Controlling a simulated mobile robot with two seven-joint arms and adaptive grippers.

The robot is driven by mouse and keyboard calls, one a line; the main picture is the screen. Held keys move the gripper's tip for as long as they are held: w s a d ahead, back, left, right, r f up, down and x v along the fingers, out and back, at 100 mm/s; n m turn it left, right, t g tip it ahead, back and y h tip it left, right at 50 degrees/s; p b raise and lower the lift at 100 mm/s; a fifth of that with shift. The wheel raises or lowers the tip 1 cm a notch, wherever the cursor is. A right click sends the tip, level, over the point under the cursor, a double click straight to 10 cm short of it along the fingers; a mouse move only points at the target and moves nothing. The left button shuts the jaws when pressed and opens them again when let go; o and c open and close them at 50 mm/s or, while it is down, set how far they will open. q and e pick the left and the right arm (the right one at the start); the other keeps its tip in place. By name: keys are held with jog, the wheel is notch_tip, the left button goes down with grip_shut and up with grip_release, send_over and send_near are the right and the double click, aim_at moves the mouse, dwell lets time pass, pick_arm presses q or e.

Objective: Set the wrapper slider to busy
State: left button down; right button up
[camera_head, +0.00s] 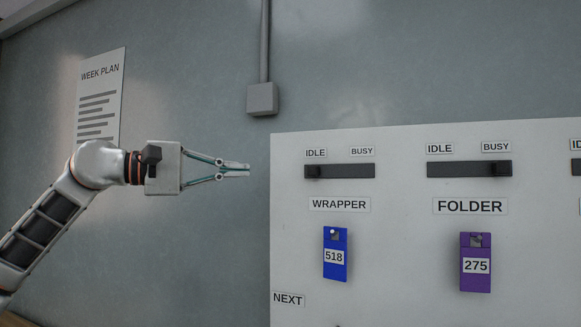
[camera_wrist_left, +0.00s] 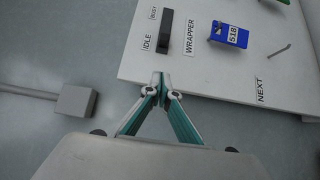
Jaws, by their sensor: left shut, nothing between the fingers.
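The wrapper slider (camera_head: 345,171) is a dark horizontal track on the white board, with IDLE above its left end and BUSY above its right end. Its dark knob (camera_head: 313,171) appears to be at the left, IDLE end. The slider also shows in the left wrist view (camera_wrist_left: 165,32), beyond the fingertips. My left gripper (camera_head: 248,170) is shut and empty, level with the slider and left of the board's edge, apart from the knob. Its closed tips also show in the left wrist view (camera_wrist_left: 161,80). My right gripper is not in view.
The folder slider (camera_head: 460,169) is to the right, its knob at the BUSY end. Below hang a blue 518 tag (camera_head: 335,269) and a purple 275 tag (camera_head: 476,278). A grey wall box (camera_head: 262,99) with a conduit is above my left gripper. A bare peg (camera_wrist_left: 280,50) sticks out near NEXT.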

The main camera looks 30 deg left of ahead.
aim_at(313, 171)
pick_arm(q)
jog(key=p+x, duration=0.1)
jog(key=x, duration=0.3)
jog(key=p+x, duration=0.2)
jog(key=x, duration=0.2)
jog(key=shift+d+r, duration=0.2)
jog(key=shift+w+d+f, duration=0.1)
jog(key=shift+w+d, duration=0.1)
jog(key=shift+d, duration=0.4)
jog(key=shift+w+d, duration=0.2)
jog(key=shift+d, duration=0.4)
jog(key=shift+w+d+f+p, duration=0.15)
jog(key=shift+d+p, duration=0.2)
jog(key=shift+d, duration=0.35)
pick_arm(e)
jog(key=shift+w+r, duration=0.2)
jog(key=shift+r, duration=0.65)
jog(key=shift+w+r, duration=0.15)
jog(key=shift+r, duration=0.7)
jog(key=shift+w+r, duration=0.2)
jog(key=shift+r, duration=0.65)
